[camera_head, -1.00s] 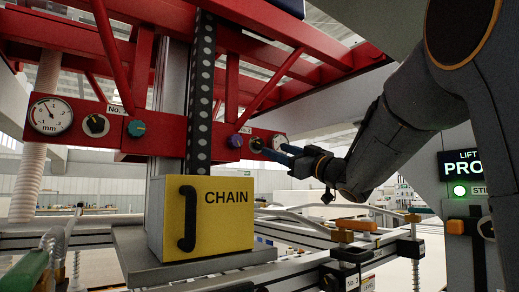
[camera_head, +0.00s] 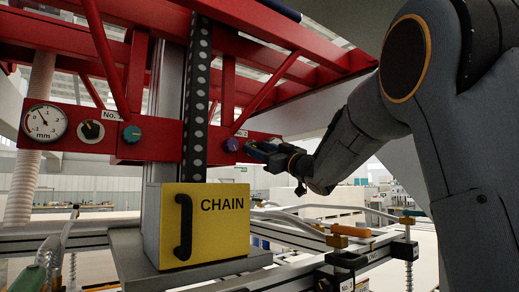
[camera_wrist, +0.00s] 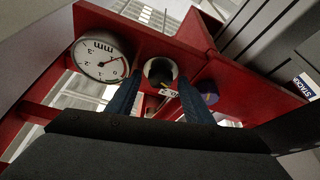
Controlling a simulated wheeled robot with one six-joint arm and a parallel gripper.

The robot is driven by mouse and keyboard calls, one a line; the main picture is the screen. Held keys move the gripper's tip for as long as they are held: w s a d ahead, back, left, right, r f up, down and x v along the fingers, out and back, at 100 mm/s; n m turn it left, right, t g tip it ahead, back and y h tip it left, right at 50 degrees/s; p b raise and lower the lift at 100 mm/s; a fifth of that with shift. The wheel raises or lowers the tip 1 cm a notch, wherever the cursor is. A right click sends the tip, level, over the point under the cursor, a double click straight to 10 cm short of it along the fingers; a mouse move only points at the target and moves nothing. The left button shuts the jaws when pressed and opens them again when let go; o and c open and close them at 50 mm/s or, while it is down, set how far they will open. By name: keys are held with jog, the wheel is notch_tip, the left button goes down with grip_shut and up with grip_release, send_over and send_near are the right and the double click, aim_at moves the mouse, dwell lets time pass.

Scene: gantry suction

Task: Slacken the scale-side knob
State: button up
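The red beam's right part carries a black knob (camera_wrist: 160,72) with a pale ring, between a round mm scale (camera_wrist: 103,58) and a purple knob (camera_wrist: 208,92) in the wrist view. The purple knob also shows in the head view (camera_head: 232,144); there my gripper hides the right-hand black knob and scale. My gripper (camera_head: 252,147) is at the beam, just right of the purple knob. In the wrist view its two blue fingers (camera_wrist: 159,78) are apart, with the black knob between their tips. I cannot tell whether they touch it.
The beam's left part holds another mm scale (camera_head: 45,122), another black knob (camera_head: 91,131) and a teal knob (camera_head: 131,134). A dark perforated strip (camera_head: 196,100) runs upright between the two parts. A yellow CHAIN box (camera_head: 222,220) stands below. Rails and clamps lie lower right.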

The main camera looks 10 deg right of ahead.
jog(key=c, duration=0.9)
jog(key=shift+n, duration=0.3)
jog(key=n+g+y+b, duration=0.1)
jog(key=n, duration=0.2)
jog(key=shift+d+g, duration=0.1)
jog(key=shift+g, duration=0.2)
jog(key=shift+r+n+g+y, duration=0.1)
jog(key=shift+n+g+y, duration=0.35)
jog(key=shift+n, duration=0.85)
jog(key=shift+n+g+y, duration=0.35)
jog(key=shift+n+g, duration=0.2)
jog(key=shift+n, duration=0.75)
jog(key=o, duration=1.1)
jog(key=shift+c, duration=0.2)
